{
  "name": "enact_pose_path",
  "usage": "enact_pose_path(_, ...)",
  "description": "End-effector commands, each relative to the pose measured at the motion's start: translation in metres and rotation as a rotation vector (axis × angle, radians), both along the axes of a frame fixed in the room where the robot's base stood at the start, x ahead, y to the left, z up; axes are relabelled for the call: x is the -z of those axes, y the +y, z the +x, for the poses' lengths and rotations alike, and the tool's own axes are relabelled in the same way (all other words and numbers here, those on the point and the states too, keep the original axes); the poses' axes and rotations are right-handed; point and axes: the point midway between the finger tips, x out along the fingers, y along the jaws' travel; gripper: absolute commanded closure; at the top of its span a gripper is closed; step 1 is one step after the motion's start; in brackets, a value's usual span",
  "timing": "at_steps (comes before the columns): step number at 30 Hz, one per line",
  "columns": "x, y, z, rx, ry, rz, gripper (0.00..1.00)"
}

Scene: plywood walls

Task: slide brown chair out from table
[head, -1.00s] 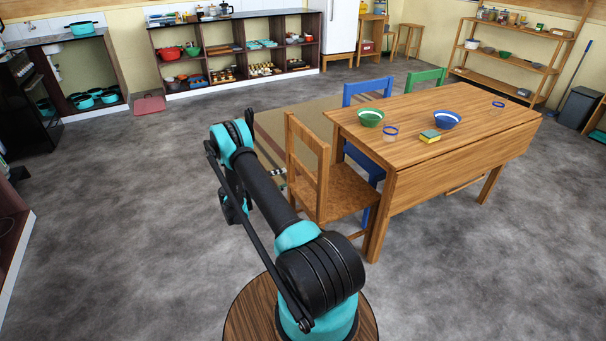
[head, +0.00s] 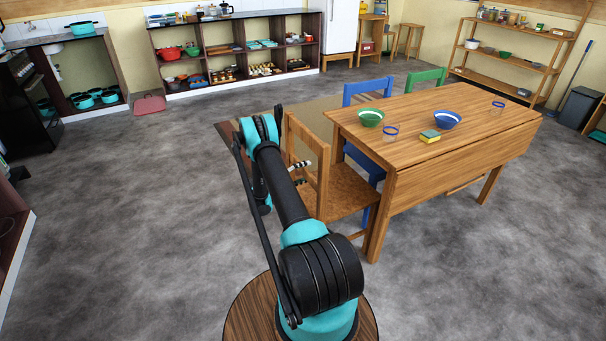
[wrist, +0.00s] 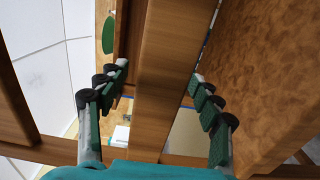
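The brown chair (head: 348,192) stands at the near left end of the wooden table (head: 460,140), with its seat partly beneath the tabletop edge. Its back faces left, toward my arm. My gripper (wrist: 160,72) is at the chair's back; a striped finger shows through the opening of the back in the head view. In the wrist view, the open fingers stand on either side of a wooden bar of the chair (wrist: 168,85), with gaps visible between the pads and the bar. Most of my gripper is hidden behind my arm and the chair in the head view.
A blue chair (head: 368,90) and a green chair (head: 427,77) stand along the table's far side. Grey floor (head: 150,200) is clear to the left. Shelves line the back wall.

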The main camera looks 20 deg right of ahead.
Motion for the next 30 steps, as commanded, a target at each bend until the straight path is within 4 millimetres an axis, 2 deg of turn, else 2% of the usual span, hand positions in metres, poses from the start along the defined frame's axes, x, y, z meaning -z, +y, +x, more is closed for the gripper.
enact_pose_path(2,0.0,0.0002,0.0,0.0,0.0,0.0,0.43)
enact_pose_path(16,-0.0004,0.0004,0.0001,0.0,0.0,-0.001,1.0)
enact_pose_path(30,-0.001,0.0005,0.0003,-0.001,0.0,-0.002,1.0)
